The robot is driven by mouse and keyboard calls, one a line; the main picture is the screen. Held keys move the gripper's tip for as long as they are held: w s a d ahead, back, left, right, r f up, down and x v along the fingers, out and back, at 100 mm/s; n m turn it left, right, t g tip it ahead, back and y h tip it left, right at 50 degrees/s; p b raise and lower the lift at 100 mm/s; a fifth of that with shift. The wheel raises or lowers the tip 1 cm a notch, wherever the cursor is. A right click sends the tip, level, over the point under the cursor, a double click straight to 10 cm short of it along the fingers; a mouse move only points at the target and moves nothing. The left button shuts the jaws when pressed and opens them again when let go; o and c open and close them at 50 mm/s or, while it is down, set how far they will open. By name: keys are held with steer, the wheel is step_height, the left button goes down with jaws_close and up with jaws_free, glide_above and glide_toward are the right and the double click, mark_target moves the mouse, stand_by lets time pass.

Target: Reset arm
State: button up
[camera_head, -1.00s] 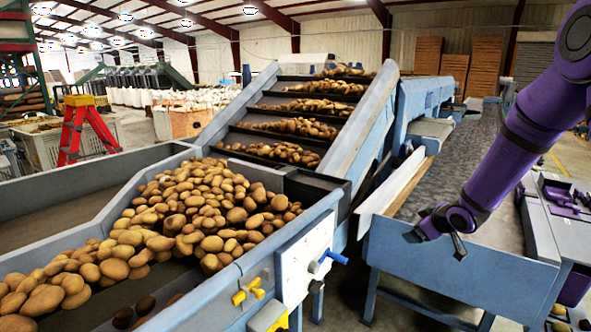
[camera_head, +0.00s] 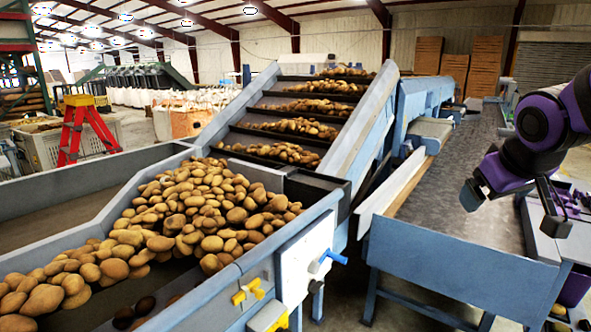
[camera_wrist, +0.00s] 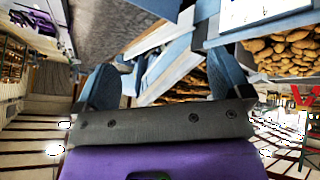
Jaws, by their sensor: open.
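My gripper (camera_head: 550,208) is at the right of the head view, at the end of my purple arm, above the right side of the grey conveyor. Its fingers look dark and hold nothing that I can see. In the wrist view my gripper (camera_wrist: 160,88) shows two blue-grey fingers spread wide apart with an empty gap between them. The wrist picture is turned nearly upside down, with the roof low in the frame.
Potatoes (camera_head: 190,215) fill the blue-grey hopper at left, and an inclined elevator (camera_head: 357,130) carries more. The flat grey conveyor (camera_head: 455,190) is bare. A red ladder (camera_head: 75,140) stands far left. Wooden crates (camera_head: 485,65) are stacked behind.

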steer(key=s+a+r+m+g+y, duration=0.1)
steer(key=s+a, duration=0.2)
steer(key=s, duration=1.1)
steer(key=shift+s+a+r+m+g+y, duration=0.2)
steer(key=shift+s+m+g+y, duration=0.1)
steer(key=shift+s+m+y, duration=0.1)
steer(key=shift+s+a+f, duration=0.1)
steer(key=shift+s+a, duration=0.05)
steer(key=shift+s, duration=0.25)
steer(key=shift+c, duration=0.3)
